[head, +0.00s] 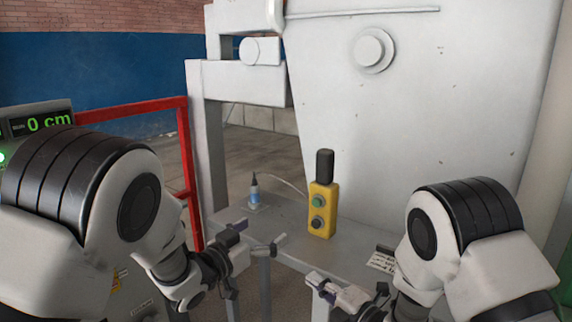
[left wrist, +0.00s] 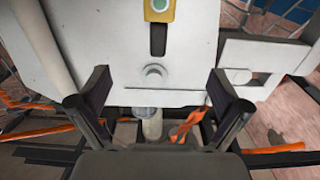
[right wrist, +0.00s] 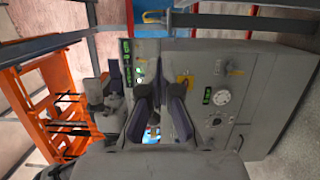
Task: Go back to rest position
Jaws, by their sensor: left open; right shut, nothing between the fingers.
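My left gripper (head: 259,238) is in the lower middle of the head view, in front of the grey ledge. Its fingers stand wide apart in the left wrist view (left wrist: 160,82), with nothing between them. My right gripper (head: 320,284) is lower and further right in the head view. Its fingers are close together in the right wrist view (right wrist: 160,95), and they hold nothing. Both grippers are clear of the yellow button box (head: 321,210), which stands upright on the ledge behind them with a green and a black button.
The grey ledge (head: 290,213) carries a small blue-and-white bottle (head: 254,192). A large white machine (head: 420,110) rises behind it. A grey control cabinet (right wrist: 255,105) fills much of the right wrist view.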

